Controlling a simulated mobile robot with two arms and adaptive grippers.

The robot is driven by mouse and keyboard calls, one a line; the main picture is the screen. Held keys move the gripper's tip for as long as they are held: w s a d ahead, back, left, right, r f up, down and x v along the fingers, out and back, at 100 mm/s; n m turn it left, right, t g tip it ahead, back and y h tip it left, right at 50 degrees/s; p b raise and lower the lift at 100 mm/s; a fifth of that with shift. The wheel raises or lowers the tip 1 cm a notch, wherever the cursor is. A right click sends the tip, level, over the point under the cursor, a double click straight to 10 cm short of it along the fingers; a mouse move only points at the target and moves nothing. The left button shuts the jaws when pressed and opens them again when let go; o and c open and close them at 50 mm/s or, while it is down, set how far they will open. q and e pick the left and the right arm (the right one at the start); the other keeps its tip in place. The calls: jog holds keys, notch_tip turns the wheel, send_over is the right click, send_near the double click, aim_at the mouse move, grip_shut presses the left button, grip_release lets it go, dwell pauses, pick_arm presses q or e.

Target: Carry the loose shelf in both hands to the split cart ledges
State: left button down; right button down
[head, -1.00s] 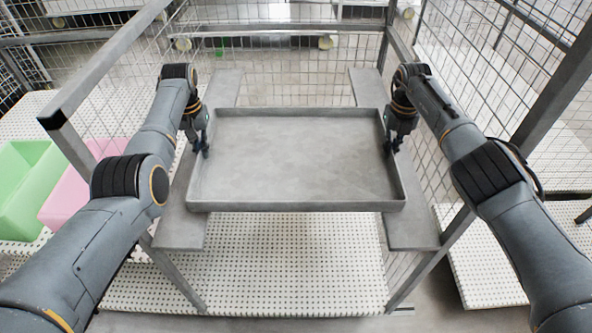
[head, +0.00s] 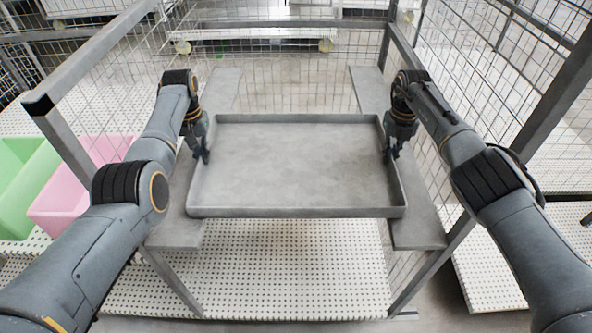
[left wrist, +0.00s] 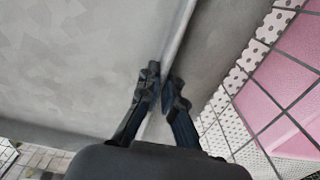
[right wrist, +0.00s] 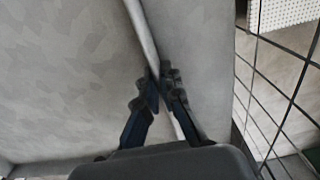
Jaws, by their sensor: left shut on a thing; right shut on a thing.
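The loose shelf (head: 295,165) is a grey, shallow, rimmed tray, empty and roughly level in the head view. It spans the gap between the left ledge (head: 180,233) and the right ledge (head: 416,234) of the cart, its sides overlapping both. I cannot tell whether it touches them. My left gripper (head: 205,158) is shut on the shelf's left rim, also seen in the left wrist view (left wrist: 162,92). My right gripper (head: 390,155) is shut on its right rim, also seen in the right wrist view (right wrist: 160,88).
The cart has mesh walls and a grey frame post (head: 545,110) at right. A green bin (head: 22,185) and a pink bin (head: 75,190) stand left, outside the cart. A white perforated deck (head: 290,270) lies below the ledges.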

pick_arm(q)
jog(key=shift+a+f+b, duration=0.15)
jog(key=shift+f+b, duration=0.25)
jog(key=shift+f, duration=0.1)
pick_arm(e)
jog(key=shift+d+f, duration=0.15)
jog(key=shift+f, duration=0.35)
pick_arm(q)
jog(key=c, duration=1.5)
grip_release()
pick_arm(e)
jog(key=c, duration=1.5)
grip_release()
pick_arm(q)
jog(key=shift+s+r, duration=0.1)
pick_arm(e)
jog(key=shift+s+r, duration=0.1)
pick_arm(q)
jog(key=shift+r, duration=0.1)
pick_arm(e)
jog(key=shift+r, duration=0.35)
pick_arm(q)
notch_tip(320, 180, up, 12)
jog(key=shift+f, duration=0.15)
pick_arm(e)
notch_tip(320, 180, up, 11)
jog(key=shift+r, duration=0.1)
